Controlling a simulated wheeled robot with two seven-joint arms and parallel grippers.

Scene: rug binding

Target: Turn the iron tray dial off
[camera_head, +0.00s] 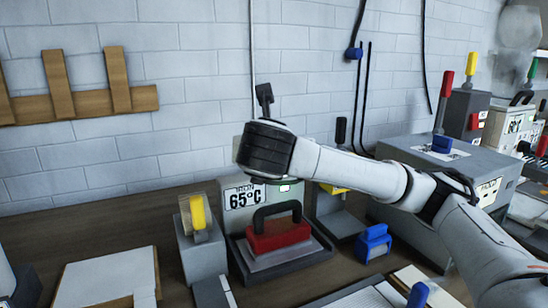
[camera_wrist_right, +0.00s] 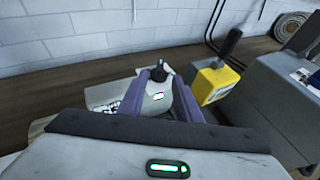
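The iron tray (camera_head: 317,248) stands against the wall with a red iron (camera_head: 278,234) with a black handle on it. Behind the iron is its control box (camera_head: 243,197), labelled IRON 65°C, with a lit green indicator. My right arm reaches across from the right, and its hand hides much of the box top in the head view. In the right wrist view, the fingers of my right gripper (camera_wrist_right: 159,78) stand on either side of the black dial (camera_wrist_right: 158,72). Whether they touch or press it I cannot tell. My left gripper does not clearly show.
Right of the box is a yellow unit (camera_wrist_right: 219,82) with an upright black lever. A blue block (camera_head: 373,243) and a large grey machine (camera_head: 412,158) stand further right. A grey stand with a yellow piece (camera_head: 198,211) is close on the left. The wall is behind.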

